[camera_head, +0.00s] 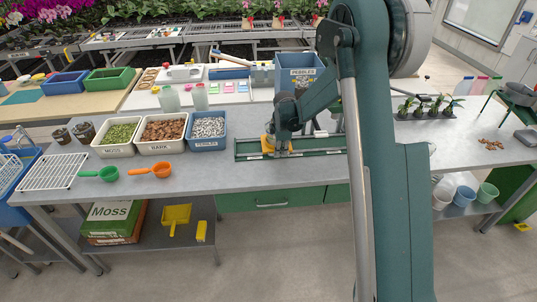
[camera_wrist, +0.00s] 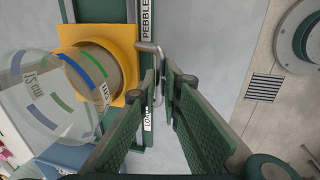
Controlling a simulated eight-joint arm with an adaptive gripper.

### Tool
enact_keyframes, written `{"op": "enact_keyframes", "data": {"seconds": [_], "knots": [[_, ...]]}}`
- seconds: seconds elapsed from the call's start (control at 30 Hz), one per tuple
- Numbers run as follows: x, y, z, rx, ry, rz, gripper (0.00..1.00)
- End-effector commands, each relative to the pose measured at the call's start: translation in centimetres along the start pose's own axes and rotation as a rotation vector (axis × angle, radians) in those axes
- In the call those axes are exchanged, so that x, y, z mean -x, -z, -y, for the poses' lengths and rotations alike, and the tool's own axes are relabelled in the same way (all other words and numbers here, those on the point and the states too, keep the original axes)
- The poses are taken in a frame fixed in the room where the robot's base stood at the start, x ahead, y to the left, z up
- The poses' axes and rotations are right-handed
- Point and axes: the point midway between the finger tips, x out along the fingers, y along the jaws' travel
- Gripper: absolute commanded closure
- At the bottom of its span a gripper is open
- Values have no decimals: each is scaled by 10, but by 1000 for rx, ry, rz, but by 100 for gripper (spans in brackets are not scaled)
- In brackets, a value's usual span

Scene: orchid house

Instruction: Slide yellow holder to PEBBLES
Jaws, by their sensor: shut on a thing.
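The yellow holder (camera_head: 267,144) sits on a green rail (camera_head: 318,146) on the grey bench in the head view, toward the rail's left part. In the wrist view the yellow holder (camera_wrist: 132,62) surrounds a tan round opening, with a clear marked vessel at its left. A bent metal handle (camera_wrist: 151,47) stands out at its side. My gripper (camera_wrist: 166,78) is shut on this handle. A label reading PEBBLE, cut off at the image edge (camera_wrist: 146,18), lies on the rail above the holder in the wrist view. Another, partly hidden label (camera_wrist: 148,125) lies below.
White bins of green material (camera_head: 118,137) and bark (camera_head: 163,133) and a blue bin of pebbles (camera_head: 208,131) stand left of the rail. A blue PEBBLES crate (camera_head: 299,72) stands behind it. Green and orange scoops (camera_head: 150,171) lie at the left. My arm hides the bench's middle right.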

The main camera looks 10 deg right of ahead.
Motion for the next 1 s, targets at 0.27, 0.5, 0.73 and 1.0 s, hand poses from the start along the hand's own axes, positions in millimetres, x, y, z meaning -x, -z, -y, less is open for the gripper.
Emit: {"op": "enact_keyframes", "data": {"seconds": [0.27, 0.5, 0.73, 1.0], "knots": [[0, -36, 0, 0, -1, 1, 100], [0, -36, 0, 1, -1, 0, 100], [0, -36, 0, 1, -1, 0, 77], [0, -36, 0, 1, -1, 0, 77]]}}
